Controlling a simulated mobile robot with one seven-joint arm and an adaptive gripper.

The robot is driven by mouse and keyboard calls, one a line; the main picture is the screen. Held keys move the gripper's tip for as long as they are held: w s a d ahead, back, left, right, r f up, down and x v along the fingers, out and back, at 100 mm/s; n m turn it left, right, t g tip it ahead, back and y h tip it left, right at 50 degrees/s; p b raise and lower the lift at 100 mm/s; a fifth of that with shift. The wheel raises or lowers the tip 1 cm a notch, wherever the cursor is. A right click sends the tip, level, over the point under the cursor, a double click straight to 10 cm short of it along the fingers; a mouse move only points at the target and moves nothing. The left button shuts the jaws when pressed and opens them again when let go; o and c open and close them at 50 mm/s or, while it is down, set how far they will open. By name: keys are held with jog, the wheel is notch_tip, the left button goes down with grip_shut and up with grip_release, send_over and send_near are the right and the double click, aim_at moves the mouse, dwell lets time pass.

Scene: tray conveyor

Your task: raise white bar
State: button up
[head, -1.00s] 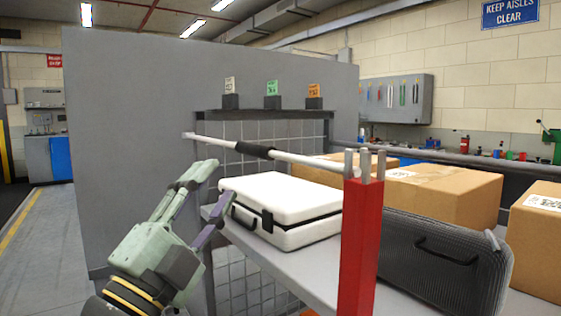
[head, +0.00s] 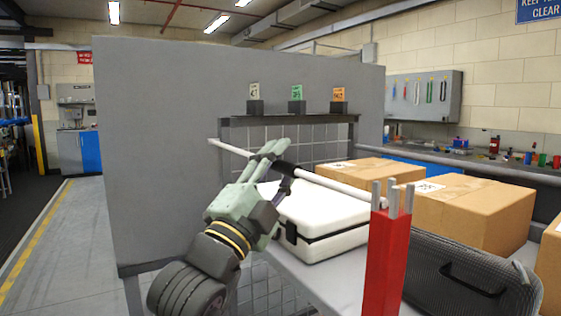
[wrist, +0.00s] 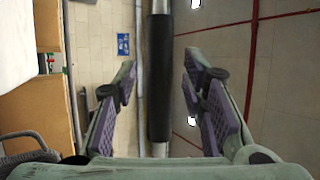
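The white bar (head: 335,186) slants across the front of the conveyor, its right end at the prongs on top of the red post (head: 387,265). A black grip sleeve covers its middle; it shows in the wrist view (wrist: 160,90), where the bar runs upright in the picture. My gripper (head: 280,166) is at the sleeve, partly hiding it in the head view. In the wrist view its fingers (wrist: 160,70) are spread, one on each side of the sleeve, with a gap on both sides. Whether the sleeve lies fully between the fingertips is hard to tell.
A white case (head: 322,215) lies on the conveyor behind the bar. Cardboard boxes (head: 470,210) and a dark ribbed case (head: 460,280) are to the right. A grey partition (head: 165,160) stands behind; open floor is at left.

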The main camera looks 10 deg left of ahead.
jog(key=shift+c, duration=0.6)
grip_shut()
dwell(0.3)
